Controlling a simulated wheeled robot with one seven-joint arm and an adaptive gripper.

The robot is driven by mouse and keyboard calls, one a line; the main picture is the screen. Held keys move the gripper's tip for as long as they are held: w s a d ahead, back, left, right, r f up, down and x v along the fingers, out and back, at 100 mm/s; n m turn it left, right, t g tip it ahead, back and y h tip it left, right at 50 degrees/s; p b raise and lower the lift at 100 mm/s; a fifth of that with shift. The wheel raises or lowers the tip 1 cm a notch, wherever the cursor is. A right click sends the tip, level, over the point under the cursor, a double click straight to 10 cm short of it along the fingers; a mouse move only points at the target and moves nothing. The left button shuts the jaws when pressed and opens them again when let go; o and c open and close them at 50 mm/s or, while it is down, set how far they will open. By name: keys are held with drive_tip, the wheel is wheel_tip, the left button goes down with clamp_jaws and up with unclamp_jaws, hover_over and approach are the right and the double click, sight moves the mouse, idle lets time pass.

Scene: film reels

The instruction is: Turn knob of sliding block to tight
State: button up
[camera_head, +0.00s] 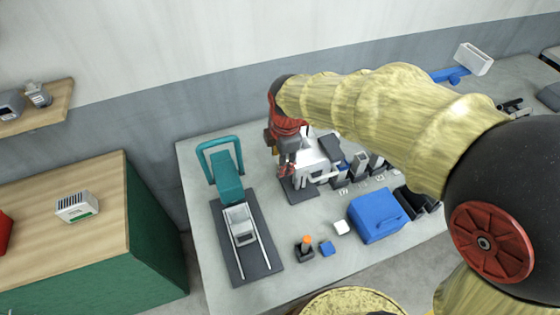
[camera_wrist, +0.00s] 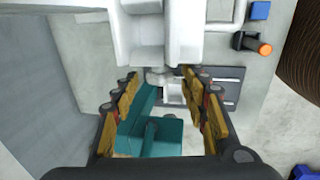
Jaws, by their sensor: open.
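My gripper (camera_head: 286,170) is open and points down at the left side of a white machine (camera_head: 318,160) on a dark base plate. In the wrist view my two yellow-padded fingers (camera_wrist: 160,80) stand apart. White machine parts (camera_wrist: 165,30) fill the top of that view, and a small pale rounded part (camera_wrist: 160,76) shows between the fingertips; I cannot tell whether it is the knob. A pale grey block (camera_head: 241,222) sits on two rails on a dark plate, below a teal handled part (camera_head: 228,178). The teal part (camera_wrist: 150,135) also shows below, between my fingers. I cannot make out a tight mark.
A blue box (camera_head: 377,216) lies right of centre on the grey table. An orange-topped button (camera_head: 306,246), a blue cube (camera_head: 327,249) and a white cube (camera_head: 341,227) are near the front. A wooden-topped green cabinet (camera_head: 100,215) stands at left.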

drive_tip(key=shift+w+f, duration=0.1)
drive_tip(key=shift+f, duration=0.3)
drive_tip(key=c, duration=1.1)
clamp_jaws()
